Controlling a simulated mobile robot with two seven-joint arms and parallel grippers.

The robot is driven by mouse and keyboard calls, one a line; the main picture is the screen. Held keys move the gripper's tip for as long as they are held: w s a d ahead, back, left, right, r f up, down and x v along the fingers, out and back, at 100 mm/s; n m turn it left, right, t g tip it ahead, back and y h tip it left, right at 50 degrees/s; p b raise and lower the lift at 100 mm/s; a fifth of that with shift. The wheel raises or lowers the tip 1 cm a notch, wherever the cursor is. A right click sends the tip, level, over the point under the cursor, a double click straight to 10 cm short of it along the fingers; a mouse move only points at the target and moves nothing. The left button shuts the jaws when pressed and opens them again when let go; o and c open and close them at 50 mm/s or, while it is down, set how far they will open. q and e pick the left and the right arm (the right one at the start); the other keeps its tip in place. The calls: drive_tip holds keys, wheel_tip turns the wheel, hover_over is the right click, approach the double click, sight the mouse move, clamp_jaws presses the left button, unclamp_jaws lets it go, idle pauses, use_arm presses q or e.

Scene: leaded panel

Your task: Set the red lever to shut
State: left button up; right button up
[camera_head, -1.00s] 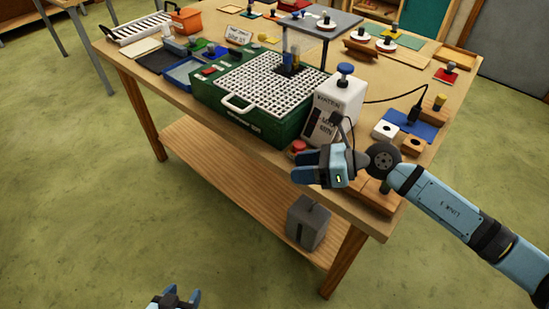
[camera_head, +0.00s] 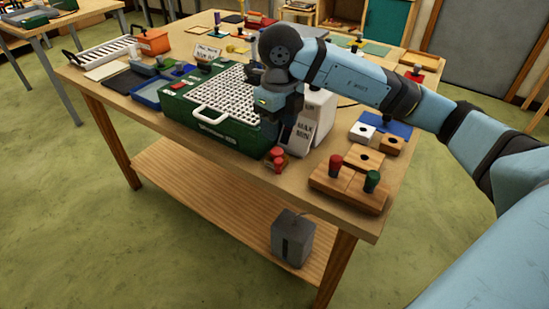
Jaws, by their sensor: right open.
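A small red fitting (camera_head: 277,154), which looks like the red lever, stands at the table's front edge beside the white machine box. Its red part reaches down toward the front; I cannot tell its setting. The white box (camera_head: 316,122) is partly hidden behind my right gripper and arm. My right gripper (camera_head: 272,108) is open, pointing down by the box's left side, above and behind the red fitting and apart from it. Its fingertips are hard to make out. My left gripper is out of view.
A wooden block with a red peg (camera_head: 336,163) and a green peg (camera_head: 372,180) sits at the front right corner. The green grinder case (camera_head: 216,128) with a white grid stands left of the white box. A grey box (camera_head: 293,237) rests on the lower shelf.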

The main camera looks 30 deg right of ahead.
sight(279, 160)
wheel_tip(279, 160, down, 10)
idle(0.3)
drive_tip(key=shift+c, duration=0.2)
drive_tip(key=c, duration=0.9)
